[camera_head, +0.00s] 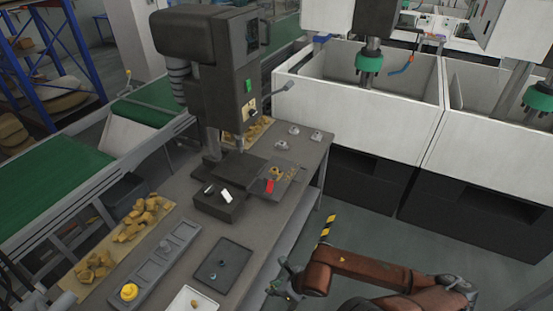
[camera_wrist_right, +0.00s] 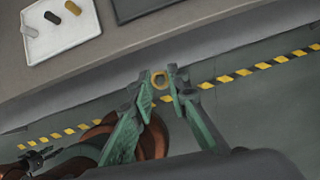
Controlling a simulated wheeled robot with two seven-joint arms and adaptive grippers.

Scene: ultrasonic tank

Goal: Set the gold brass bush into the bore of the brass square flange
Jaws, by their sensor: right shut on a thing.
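My right gripper (camera_head: 284,283) hangs past the table's near right edge, over the floor. In the right wrist view its green fingers (camera_wrist_right: 160,82) are shut on the gold brass bush (camera_wrist_right: 160,79), a small ring seen with its hole towards the camera. The bush is clear of the table and touches nothing but the fingers. In the head view I cannot make it out. I cannot clearly identify the brass square flange; a yellow round piece (camera_head: 129,292) sits in a long grey holder, and a small brass-coloured piece (camera_head: 276,172) sits beside the press.
A white tray (camera_wrist_right: 75,40) with small parts and a dark tray (camera_head: 207,279) lie near the table's front edge. A press (camera_head: 205,45) stands at the back of the table (camera_head: 262,235). Brass lumps (camera_head: 135,227) lie left. White tanks (camera_head: 375,120) stand at right.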

